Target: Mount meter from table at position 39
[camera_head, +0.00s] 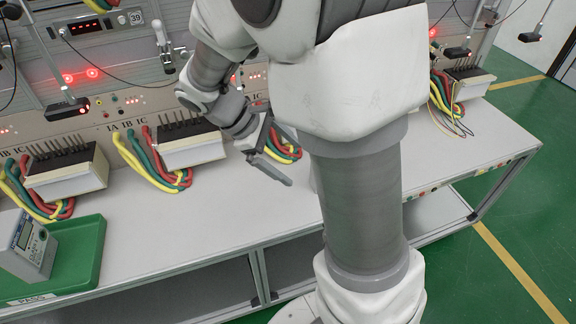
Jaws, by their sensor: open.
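A grey-white meter (27,246) with a small display stands tilted in a green tray (91,252) at the left front of the table. A label reading 39 (136,17) is on the panel at the upper left, next to a red digital display (85,28). Below it, a white lever clamp (161,39) is fixed to the panel. My gripper (274,158) is open and empty, above the middle of the table, well right of the tray. My arm hides part of the panel and table.
White terminal blocks with black pins (190,147) (66,170) stand along the table's back edge, with red, yellow and green cables beside them. Black scanner-like devices (67,109) hang near the panel. The white tabletop (215,205) is clear between tray and gripper.

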